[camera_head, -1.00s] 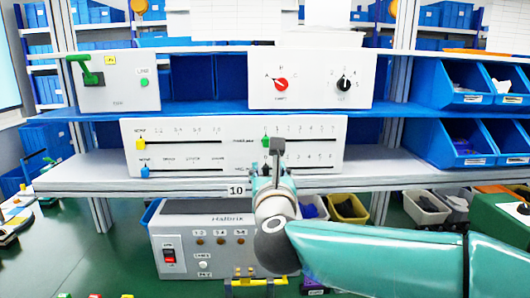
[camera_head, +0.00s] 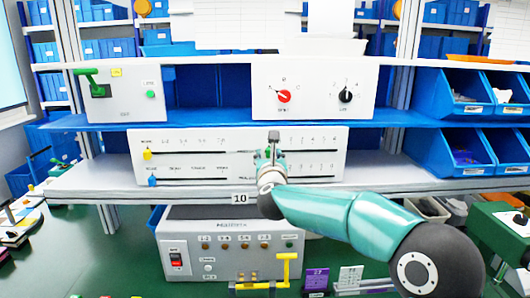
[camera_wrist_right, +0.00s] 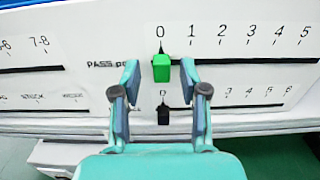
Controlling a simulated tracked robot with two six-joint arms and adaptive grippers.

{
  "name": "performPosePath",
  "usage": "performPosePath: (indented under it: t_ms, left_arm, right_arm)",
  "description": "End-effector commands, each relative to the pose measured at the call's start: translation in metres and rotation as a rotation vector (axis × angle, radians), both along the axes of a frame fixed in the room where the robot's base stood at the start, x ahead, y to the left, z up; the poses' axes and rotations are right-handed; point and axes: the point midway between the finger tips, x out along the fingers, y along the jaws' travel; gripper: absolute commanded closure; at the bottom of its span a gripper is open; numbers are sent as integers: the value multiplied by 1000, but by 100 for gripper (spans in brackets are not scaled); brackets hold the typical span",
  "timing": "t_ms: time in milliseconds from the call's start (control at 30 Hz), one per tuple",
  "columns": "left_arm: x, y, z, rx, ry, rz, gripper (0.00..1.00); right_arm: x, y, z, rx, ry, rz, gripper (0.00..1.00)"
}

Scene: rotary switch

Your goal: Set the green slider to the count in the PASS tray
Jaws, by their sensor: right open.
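The green slider (camera_wrist_right: 162,68) sits under the 0 mark at the left end of its 0-to-5 scale. A label beginning "PASS" stands to its left. My right gripper (camera_wrist_right: 160,78) is open, with one finger on each side of the green slider and a gap to each. In the head view my right gripper (camera_head: 273,147) is in front of the white slider panel (camera_head: 215,140) and largely hides the green slider. I cannot pick out the PASS tray. My left gripper is not in view.
A black slider (camera_wrist_right: 164,114) sits at 0 just below, between my fingers. Yellow (camera_head: 147,154) and blue (camera_head: 152,181) sliders are at the panel's left. A box with two dials (camera_head: 313,90) stands on the shelf above. Blue bins (camera_head: 455,148) stand right.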

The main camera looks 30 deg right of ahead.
Motion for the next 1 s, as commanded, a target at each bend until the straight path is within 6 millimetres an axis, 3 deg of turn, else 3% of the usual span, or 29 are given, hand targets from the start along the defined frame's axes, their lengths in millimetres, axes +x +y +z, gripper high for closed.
performPosePath:
  t_ms: [333,600,1000]
  left_arm:
    - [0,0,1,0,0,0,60]
    - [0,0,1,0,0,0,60]
    - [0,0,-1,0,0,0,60]
  right_arm:
    - [3,-3,0,0,0,0,56]
    - [3,-3,0,0,0,0,100]
    - [4,-1,-1,0,0,5,100]
